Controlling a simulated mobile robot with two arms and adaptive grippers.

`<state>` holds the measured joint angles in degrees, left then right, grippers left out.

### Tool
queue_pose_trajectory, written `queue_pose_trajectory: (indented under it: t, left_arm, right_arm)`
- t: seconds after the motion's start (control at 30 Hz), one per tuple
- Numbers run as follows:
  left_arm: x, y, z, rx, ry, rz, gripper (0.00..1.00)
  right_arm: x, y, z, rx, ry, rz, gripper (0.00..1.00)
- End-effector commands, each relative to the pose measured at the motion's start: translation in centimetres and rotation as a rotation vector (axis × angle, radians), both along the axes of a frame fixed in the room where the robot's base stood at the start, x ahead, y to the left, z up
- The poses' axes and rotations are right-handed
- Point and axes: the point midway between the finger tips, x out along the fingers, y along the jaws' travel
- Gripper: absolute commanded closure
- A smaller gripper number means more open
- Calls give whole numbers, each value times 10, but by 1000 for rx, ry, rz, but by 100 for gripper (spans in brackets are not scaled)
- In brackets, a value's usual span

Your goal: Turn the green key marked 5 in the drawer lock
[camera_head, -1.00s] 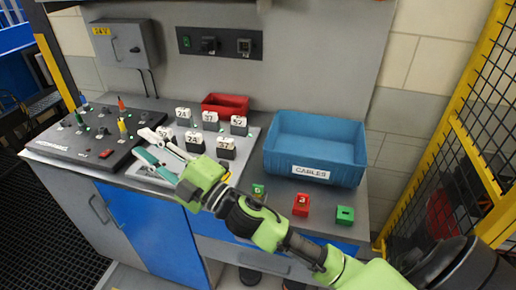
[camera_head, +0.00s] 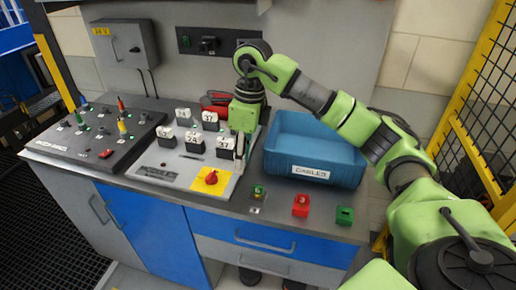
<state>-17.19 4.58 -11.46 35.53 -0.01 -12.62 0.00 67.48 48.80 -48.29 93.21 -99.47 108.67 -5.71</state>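A small green block (camera_head: 258,191) with a yellowish mark stands at the counter's front edge. Its number is too small to read surely, and I cannot tell whether it is the key marked 5. Another green block (camera_head: 344,215) is further right, past a red block (camera_head: 301,204). The blue drawer (camera_head: 265,237) below is shut; no lock can be made out clearly. My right gripper (camera_head: 240,157) points down over the right edge of the grey panel, behind and left of the first green block, apart from it. Its finger opening cannot be made out. My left gripper is not in view.
A blue bin (camera_head: 315,160) marked CABLES stands right of my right gripper. The grey panel (camera_head: 155,171) carries several black-and-white blocks and a red knob (camera_head: 211,178) on a yellow plate. A red tray (camera_head: 215,101) is behind. A dark control panel (camera_head: 95,135) is at left.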

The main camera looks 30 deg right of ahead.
Motion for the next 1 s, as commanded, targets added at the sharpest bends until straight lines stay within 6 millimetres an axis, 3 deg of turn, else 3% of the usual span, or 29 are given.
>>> queue_pose_trajectory:
  t: [0.03, 0.13, 0.33, 1.0]
  left_arm:
    - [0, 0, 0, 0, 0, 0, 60]
    - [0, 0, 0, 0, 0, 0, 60]
    - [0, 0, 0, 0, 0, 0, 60]
    - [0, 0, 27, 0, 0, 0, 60]
  right_arm:
    - [-1, -17, 7, -47, 8, -19, 74]
    - [-5, -37, 14, -108, 26, -43, 74]
    - [-8, -44, 4, -130, 36, -52, 74]
    - [-8, -43, -109, -126, 35, -50, 74]
